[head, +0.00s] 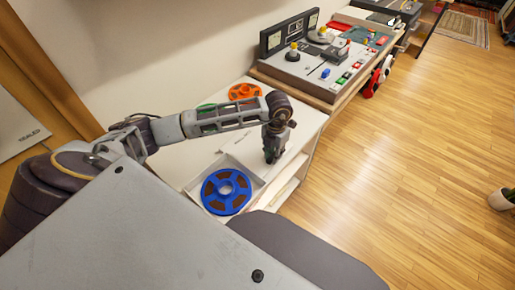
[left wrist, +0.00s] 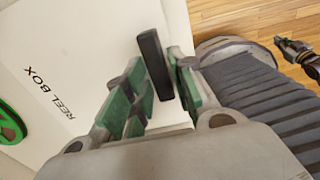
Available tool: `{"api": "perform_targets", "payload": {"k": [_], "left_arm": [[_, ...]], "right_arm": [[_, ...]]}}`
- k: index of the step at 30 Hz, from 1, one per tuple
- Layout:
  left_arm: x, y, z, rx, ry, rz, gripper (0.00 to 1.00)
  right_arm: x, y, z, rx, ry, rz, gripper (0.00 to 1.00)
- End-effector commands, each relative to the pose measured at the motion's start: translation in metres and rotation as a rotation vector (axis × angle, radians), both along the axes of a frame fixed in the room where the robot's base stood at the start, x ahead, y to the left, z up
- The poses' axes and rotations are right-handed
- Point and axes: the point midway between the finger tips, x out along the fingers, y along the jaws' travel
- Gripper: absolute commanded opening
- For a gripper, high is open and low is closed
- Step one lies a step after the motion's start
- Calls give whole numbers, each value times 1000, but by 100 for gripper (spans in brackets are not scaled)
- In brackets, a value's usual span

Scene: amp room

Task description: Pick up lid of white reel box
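The white lid (left wrist: 75,50), printed "REEL BOX", lies flat on the white cabinet top, and in the head view (head: 240,143) it is partly behind my left arm. It has a dark upright bar handle (left wrist: 154,66). My left gripper (head: 272,155) points down at the lid. In the left wrist view its green-padded fingers (left wrist: 160,88) stand close on both sides of the handle; I cannot tell whether they press on it. An open white box (head: 253,184) with a blue reel (head: 226,191) sits in front of the lid. My right gripper (left wrist: 297,52) seems to show at the right edge.
An orange reel (head: 244,91) and a green reel (left wrist: 9,124) lie behind my left arm. A tape machine (head: 318,62) with knobs and buttons stands farther back. The wall is on the left.

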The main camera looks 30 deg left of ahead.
Motion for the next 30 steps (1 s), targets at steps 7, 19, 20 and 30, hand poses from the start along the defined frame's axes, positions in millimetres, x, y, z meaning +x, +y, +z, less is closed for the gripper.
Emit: {"api": "perform_targets", "payload": {"k": [7,19,20,30], "left_arm": [[0,0,0,0,0,0,0],[1,0,6,0,-2,0,0],[1,0,8,0,-3,1,0],[1,0,49,-1,-4,0,0]], "right_arm": [[0,0,0,0,0,0,0],[0,0,0,0,0,0,0],[0,0,0,0,0,0,0],[-5,-1,0,-1,5,1,0]]}}
